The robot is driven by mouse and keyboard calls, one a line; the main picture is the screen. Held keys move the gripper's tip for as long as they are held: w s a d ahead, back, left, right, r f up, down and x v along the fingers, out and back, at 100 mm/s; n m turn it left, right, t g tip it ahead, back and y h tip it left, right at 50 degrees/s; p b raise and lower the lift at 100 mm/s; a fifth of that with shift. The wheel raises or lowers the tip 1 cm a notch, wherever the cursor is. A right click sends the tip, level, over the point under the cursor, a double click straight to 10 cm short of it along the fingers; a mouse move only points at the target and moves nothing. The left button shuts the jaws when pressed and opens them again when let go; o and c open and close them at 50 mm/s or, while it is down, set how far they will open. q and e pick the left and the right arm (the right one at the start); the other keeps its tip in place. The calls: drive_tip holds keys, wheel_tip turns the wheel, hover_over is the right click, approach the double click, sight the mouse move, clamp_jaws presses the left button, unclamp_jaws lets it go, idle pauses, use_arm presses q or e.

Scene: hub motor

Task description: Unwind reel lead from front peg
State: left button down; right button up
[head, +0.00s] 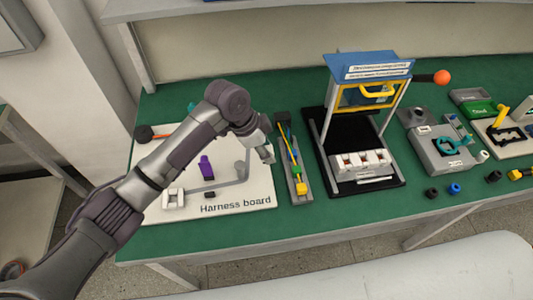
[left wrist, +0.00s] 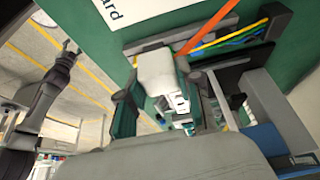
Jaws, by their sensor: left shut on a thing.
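The white harness board (head: 240,200) lies flat at the left of the green bench. A dark and orange-red item (head: 145,133), possibly the reel, sits at its far left corner, partly hidden by my arm. My left gripper (head: 268,155) is above the board's right edge. In the left wrist view, its fingers (left wrist: 157,95) are shut on a white block (left wrist: 155,68). An orange strip (left wrist: 210,25), possibly the lead, runs from the top edge down to near this block; I cannot tell whether they join. I cannot make out which part is the front peg.
A purple block (head: 206,167) and a white clip (head: 173,198) stand on the board. A narrow tray (head: 304,180) of coloured wires lies just right of the gripper. Beyond it stands a blue-topped fixture (head: 365,66), then a grey box (head: 441,152).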

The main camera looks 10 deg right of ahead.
use_arm(q)
drive_tip(key=w+b, duration=0.4)
drive_tip(key=w, duration=0.4)
drive_tip(key=shift+d, duration=0.25)
